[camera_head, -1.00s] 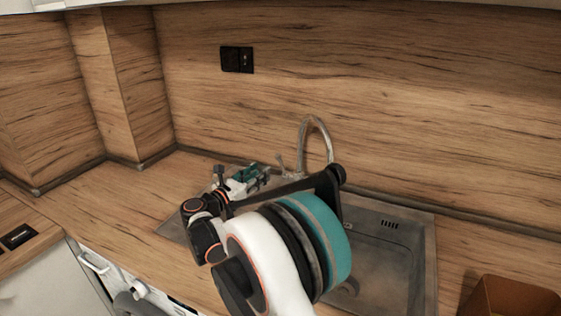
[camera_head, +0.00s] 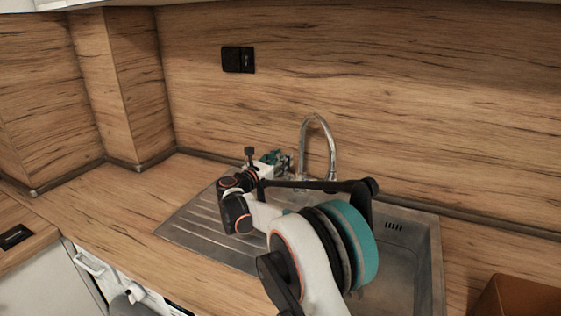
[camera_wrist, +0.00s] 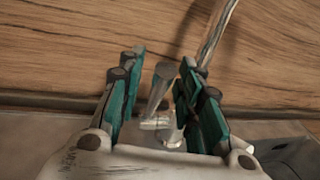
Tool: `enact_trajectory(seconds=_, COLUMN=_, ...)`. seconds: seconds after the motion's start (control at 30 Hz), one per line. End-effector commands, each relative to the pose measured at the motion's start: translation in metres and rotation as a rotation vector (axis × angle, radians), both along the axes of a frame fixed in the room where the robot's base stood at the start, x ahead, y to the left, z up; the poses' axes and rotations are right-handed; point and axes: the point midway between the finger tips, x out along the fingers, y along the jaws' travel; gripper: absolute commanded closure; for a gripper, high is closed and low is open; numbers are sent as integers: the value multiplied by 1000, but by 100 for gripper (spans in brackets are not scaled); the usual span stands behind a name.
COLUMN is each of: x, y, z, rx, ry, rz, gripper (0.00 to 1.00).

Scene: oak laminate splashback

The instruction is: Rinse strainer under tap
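The chrome tap (camera_head: 332,150) stands at the back of the metal sink (camera_head: 425,255), its spout curving up and over. In the wrist view, the tap's lever (camera_wrist: 160,88) rises between the two teal-padded fingers of my gripper (camera_wrist: 160,85), with visible gaps on both sides. My gripper is open, and it shows in the head view (camera_head: 276,160) just left of the spout. The spout also shows in the wrist view (camera_wrist: 213,35). I see no water and no strainer. My arm hides part of the basin.
The ribbed drainboard (camera_head: 200,222) left of the basin is clear. A brown object (camera_head: 520,298) stands at the lower right on the wooden counter (camera_head: 130,192). The wooden splashback (camera_head: 420,100) with a black socket (camera_head: 238,60) rises close behind the tap.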

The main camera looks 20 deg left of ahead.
Motion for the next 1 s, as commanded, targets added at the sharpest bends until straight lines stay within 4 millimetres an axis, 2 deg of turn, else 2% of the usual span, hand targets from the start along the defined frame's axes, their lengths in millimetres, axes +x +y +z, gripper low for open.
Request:
enact_trajectory(seconds=0.07, x=0, y=0, z=0, rx=0, ry=0, rz=0, gripper=67)
enact_trajectory(seconds=0.1, x=0, y=0, z=0, rx=0, ry=0, rz=0, gripper=72)
enact_trajectory(seconds=0.23, x=0, y=0, z=0, rx=0, ry=0, rz=0, gripper=100)
enact_trajectory(seconds=0.5, x=-2, y=0, z=-3, rx=-2, ry=-16, rz=-1, gripper=100)
enact_trajectory(seconds=0.8, x=-18, y=1, z=-15, rx=-19, ry=-214, rz=-2, gripper=100)
enact_trajectory(seconds=1.0, x=-23, y=2, z=-16, rx=-22, ry=-278, rz=0, gripper=100)
